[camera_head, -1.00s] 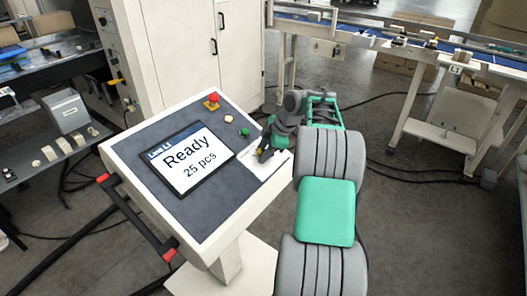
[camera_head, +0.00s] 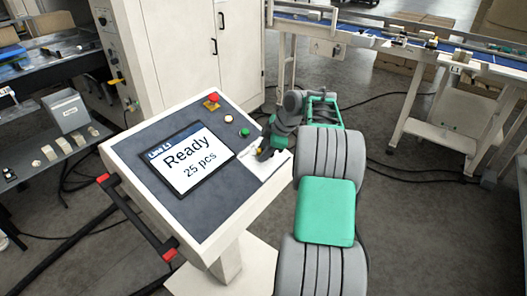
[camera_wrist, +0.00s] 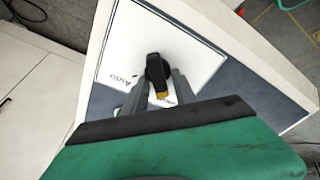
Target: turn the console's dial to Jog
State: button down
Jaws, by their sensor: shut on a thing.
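The console (camera_head: 205,225) stands in the middle of the head view, its sloped face toward me. Its screen (camera_head: 187,160) reads "Line L1", "Ready" and "25 pcs". In the wrist view the dial (camera_wrist: 156,72) is a black knob with a yellow end, on a white label plate (camera_wrist: 188,50). The word "Auto" shows partly on the plate; other markings are hidden or unreadable. My gripper (camera_wrist: 158,92) is shut on the dial, one finger on each side of it. In the head view my gripper (camera_head: 264,152) covers most of the dial.
A red emergency button (camera_head: 212,97) and a green button (camera_head: 244,132) sit up the panel from my gripper. A red-ended rail (camera_head: 137,217) runs along the console's front. A white cabinet (camera_head: 190,50) stands behind; a conveyor (camera_head: 400,45) is at the back right.

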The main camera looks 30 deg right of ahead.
jog(key=m, duration=0.2)
jog(key=m+p, duration=0.1)
jog(key=m, duration=0.1)
jog(key=shift+w+d+r+m, duration=0.15)
jog(key=shift+w+r+m, duration=0.05)
jog(key=shift+m, duration=0.1)
jog(key=shift+w+d+m+h+p, duration=0.15)
jog(key=shift+m+h+p, duration=0.2)
jog(key=shift+m, duration=1.45)
jog(key=c, duration=1.4)
grip_release()
jog(key=shift+o, duration=0.2)
jog(key=v, duration=0.7)
jog(key=shift+s+r+b, duration=0.2)
jog(key=shift+s+b, duration=0.15)
jog(key=shift+s, duration=0.05)
jog(key=shift+d, duration=0.15)
